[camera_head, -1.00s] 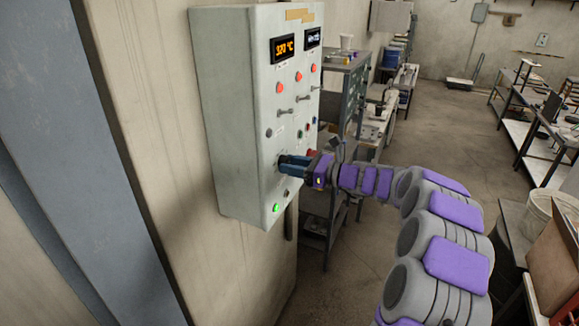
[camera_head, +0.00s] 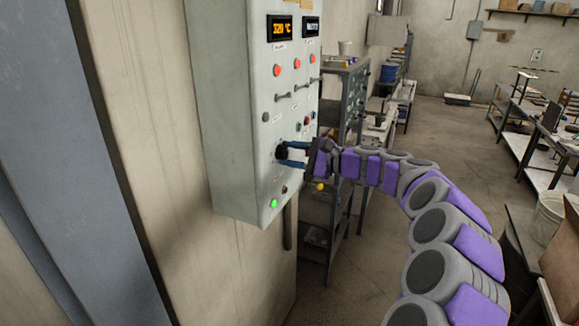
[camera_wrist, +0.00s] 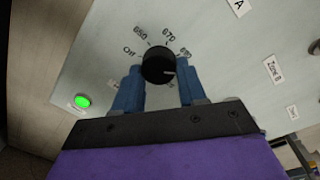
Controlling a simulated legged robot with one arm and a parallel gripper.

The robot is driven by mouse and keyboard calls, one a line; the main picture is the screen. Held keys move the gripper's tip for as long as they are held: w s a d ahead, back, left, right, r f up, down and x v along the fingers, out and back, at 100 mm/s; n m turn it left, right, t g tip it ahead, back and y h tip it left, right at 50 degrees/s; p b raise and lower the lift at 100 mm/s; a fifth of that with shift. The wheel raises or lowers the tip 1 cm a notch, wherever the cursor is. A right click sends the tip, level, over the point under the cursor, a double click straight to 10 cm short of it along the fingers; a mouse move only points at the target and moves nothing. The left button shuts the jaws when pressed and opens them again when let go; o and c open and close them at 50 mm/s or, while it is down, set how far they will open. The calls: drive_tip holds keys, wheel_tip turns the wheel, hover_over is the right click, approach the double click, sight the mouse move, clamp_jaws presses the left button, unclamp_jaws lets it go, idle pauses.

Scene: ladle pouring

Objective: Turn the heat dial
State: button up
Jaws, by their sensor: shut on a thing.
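The heat dial (camera_head: 281,152) is a round black knob low on the front of a pale grey control box (camera_head: 235,110). The orange display (camera_head: 283,28) appears to read 320 °C.
A green lit button (camera_head: 274,203) sits below the dial. Red buttons (camera_head: 277,70) and small switches are above it. A metal shelf unit (camera_head: 345,95) stands just beyond the box. Open floor (camera_head: 425,150) lies to the right, with workbenches farther right.

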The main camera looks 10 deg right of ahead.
drive_tip(key=n+b, duration=0.2)
drive_tip(key=b, duration=0.1)
drive_tip(key=shift+f+n, duration=0.4)
drive_tip(key=n+b, duration=0.4)
drive_tip(key=b, duration=0.1)
drive_tip(key=shift+s+t, duration=0.15)
drive_tip(key=shift+t, duration=0.15)
drive_tip(key=n+b, duration=0.6)
drive_tip(key=b, duration=0.1)
drive_tip(key=shift+t, duration=0.3)
drive_tip(key=n+b, duration=0.3)
drive_tip(key=shift+n, duration=0.4)
drive_tip(key=n+b, duration=0.1)
drive_tip(key=n, duration=0.2)
drive_tip(key=shift+s+r+b, duration=0.1)
drive_tip(key=shift+r+b, duration=0.05)
drive_tip(key=shift+b, duration=0.25)
drive_tip(key=shift+r+n+t+b, duration=0.15)
drive_tip(key=shift+n+b, duration=0.1)
drive_tip(key=shift+n, duration=0.5)
drive_tip(key=shift+r+n+t+b, duration=0.1)
drive_tip(key=shift+n+t+b, duration=0.1)
drive_tip(key=shift+n, duration=0.55)
drive_tip(key=shift+s, duration=0.1)
